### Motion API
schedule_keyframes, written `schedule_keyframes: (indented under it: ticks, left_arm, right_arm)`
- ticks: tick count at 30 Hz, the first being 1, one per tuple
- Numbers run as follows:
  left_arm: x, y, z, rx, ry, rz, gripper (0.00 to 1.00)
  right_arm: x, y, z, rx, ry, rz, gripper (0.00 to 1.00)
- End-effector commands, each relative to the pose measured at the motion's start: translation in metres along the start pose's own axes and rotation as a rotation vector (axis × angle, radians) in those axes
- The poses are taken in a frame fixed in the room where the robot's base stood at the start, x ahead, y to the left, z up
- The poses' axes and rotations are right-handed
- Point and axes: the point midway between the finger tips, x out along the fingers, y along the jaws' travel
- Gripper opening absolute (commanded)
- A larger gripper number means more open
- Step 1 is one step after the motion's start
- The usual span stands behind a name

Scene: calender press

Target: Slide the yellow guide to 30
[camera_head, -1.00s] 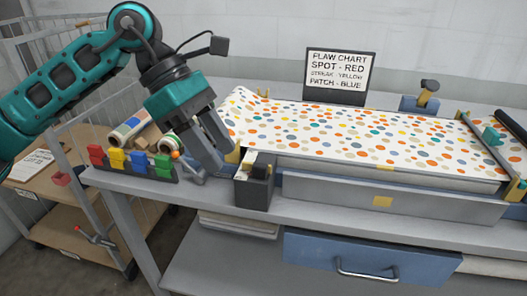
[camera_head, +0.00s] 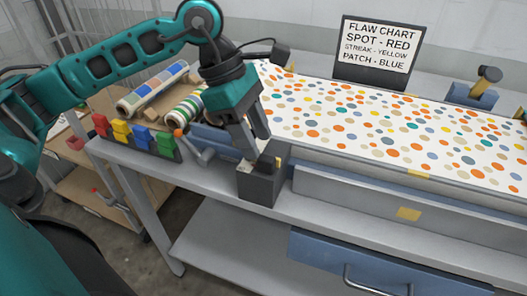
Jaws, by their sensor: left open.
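My left gripper (camera_head: 256,147) is open, its fingers pointing down just above a dark grey box (camera_head: 260,188) at the left front corner of the press. A small yellow piece (camera_head: 278,161) shows at the box's top, right of the fingertips; I cannot tell whether they touch it. A yellow plate (camera_head: 408,213) sits on the press's grey front panel, with a small yellow piece (camera_head: 418,173) above it at the cloth's front edge. I cannot tell which yellow part is the guide. No scale or number 30 is readable. My right gripper is not in view.
Dotted cloth (camera_head: 390,125) covers the press bed. Red, yellow, blue and green blocks (camera_head: 140,136) stand in a rack at the left, with rolls (camera_head: 152,88) behind. A crank handle (camera_head: 195,148) lies close left of my gripper. The flaw chart (camera_head: 378,48) stands behind.

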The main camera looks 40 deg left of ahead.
Motion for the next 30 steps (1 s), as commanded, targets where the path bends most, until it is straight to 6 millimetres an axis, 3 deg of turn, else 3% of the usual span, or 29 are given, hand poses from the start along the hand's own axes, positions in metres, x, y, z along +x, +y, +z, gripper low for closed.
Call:
schedule_keyframes:
  ticks: [7,19,30]
  left_arm:
    - [0.035,0.0,0.001,0.0,-0.002,-0.002,0.47]
    - [0.043,0.0,0.0,-0.001,-0.001,0.0,0.47]
    - [0.043,0.0,0.0,0.0,-0.001,0.0,0.12]
  right_arm:
    - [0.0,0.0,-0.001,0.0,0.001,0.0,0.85]
    - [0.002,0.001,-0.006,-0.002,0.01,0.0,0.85]
    - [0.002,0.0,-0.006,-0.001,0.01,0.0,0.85]
